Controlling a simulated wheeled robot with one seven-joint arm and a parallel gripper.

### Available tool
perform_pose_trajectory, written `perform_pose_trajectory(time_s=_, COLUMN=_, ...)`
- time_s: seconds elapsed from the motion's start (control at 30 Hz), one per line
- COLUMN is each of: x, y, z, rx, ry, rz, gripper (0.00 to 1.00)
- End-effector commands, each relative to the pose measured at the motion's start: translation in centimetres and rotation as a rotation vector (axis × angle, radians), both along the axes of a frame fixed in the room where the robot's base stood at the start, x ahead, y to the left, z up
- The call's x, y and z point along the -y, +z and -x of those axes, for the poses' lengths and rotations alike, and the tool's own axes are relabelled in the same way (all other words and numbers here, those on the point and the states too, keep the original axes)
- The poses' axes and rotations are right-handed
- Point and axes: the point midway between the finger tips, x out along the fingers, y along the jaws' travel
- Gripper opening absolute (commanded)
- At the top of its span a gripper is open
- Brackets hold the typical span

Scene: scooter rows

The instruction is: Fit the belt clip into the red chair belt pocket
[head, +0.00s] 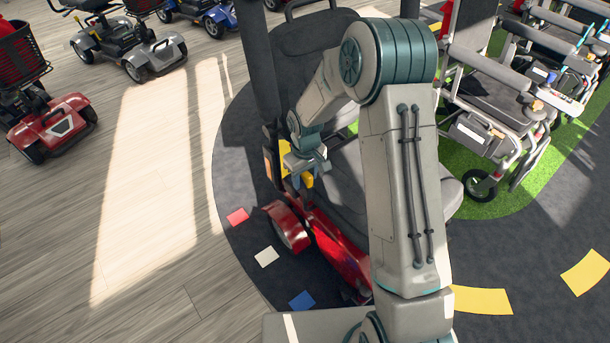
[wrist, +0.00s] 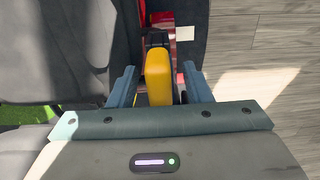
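The red chair (head: 338,245) is a red scooter base with a grey seat, partly hidden behind my arm in the head view. My gripper (head: 303,170) is beside the seat's left side. In the wrist view my gripper (wrist: 160,72) has its two blue-grey fingers apart, with a yellow block (wrist: 158,78) between them. A gap shows on each side of the block. The yellow block also shows at the gripper in the head view (head: 307,181); it may be the belt clip, but I cannot tell. The pocket is not clearly seen.
A yellow-orange panel (head: 284,158) stands behind my gripper. More scooters stand at the upper left, including a red one (head: 55,125). Grey wheeled chairs (head: 490,110) stand on green flooring at right. The wooden floor (head: 150,220) at left is clear.

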Motion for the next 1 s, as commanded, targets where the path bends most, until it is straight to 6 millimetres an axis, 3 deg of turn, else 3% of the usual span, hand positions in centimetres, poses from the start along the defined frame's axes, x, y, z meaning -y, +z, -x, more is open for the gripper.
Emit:
perform_pose_trajectory(time_s=0.27, x=0.0, y=0.9, z=-0.1, rx=0.001, ry=0.0, rz=0.0, gripper=0.45)
perform_pose_trajectory(time_s=0.7, x=0.1, y=10.3, z=0.0, rx=0.005, ry=-0.001, rz=0.0, gripper=0.45)
perform_pose_trajectory(time_s=1.0, x=0.1, y=13.6, z=0.1, rx=0.001, ry=0.0, rz=0.0, gripper=0.45)
